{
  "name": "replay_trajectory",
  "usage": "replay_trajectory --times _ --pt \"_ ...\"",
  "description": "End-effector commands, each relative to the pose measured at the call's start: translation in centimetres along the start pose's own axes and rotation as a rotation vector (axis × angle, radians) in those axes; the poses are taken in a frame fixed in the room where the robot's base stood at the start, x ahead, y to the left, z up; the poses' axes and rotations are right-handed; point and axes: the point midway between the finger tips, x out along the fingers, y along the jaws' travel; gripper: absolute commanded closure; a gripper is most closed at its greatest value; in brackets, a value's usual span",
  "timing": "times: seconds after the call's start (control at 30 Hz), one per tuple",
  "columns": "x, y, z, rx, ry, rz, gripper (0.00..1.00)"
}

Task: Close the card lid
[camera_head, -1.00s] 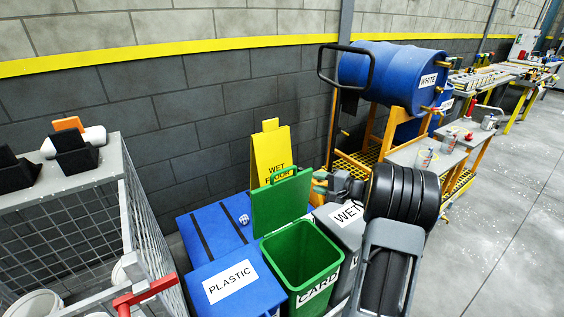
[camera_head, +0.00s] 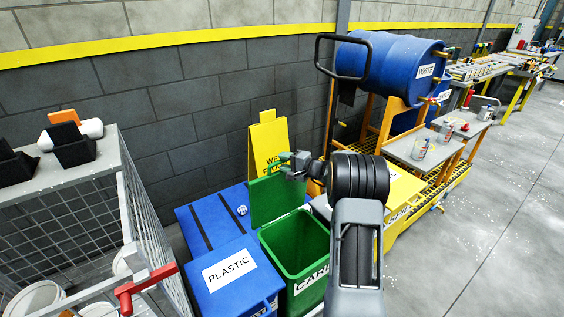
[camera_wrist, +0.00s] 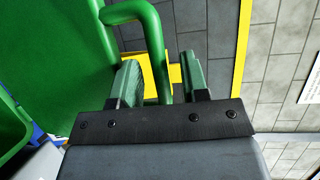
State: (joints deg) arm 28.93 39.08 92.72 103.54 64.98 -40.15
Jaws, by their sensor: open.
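The green card bin (camera_head: 286,252) stands open, its white CARD label (camera_head: 312,281) on the front. Its green lid (camera_head: 268,203) is raised upright at the back of the bin, and it also fills the left of the wrist view (camera_wrist: 55,50). My gripper (camera_head: 284,158) is at the lid's upper edge. In the wrist view my gripper (camera_wrist: 162,77) is open, with a leg of the green lid handle (camera_wrist: 154,45) between its two fingers. Contact with the handle cannot be told. My gripper hides part of the handle in the head view.
A blue PLASTIC bin (camera_head: 232,275) stands left of the card bin. A yellow wet-floor sign (camera_head: 268,140) is behind the lid. A mesh cage (camera_head: 95,215) with a red handle is at left. The blue drum rack is behind right; open floor (camera_head: 490,240) lies right.

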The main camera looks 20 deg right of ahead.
Motion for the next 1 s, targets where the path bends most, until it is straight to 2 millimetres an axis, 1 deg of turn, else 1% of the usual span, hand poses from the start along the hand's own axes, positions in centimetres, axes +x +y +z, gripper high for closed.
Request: replay_trajectory --times 0.03,0.17,0.5,0.9,0.93,1.0 --pt "0.44 0.03 0.03 0.0 -0.001 0.001 0.59" --pt "1.04 0.03 0.06 0.0 -0.001 0.001 0.59" --pt "1.2 0.03 0.06 0.001 -0.001 0.001 0.6" --pt "1.18 0.03 0.06 0.0 -0.001 0.001 0.98" --pt "1.18 0.03 0.06 0.001 -0.001 0.001 1.0" --pt "1.18 0.03 0.06 0.001 -0.001 0.001 1.0"
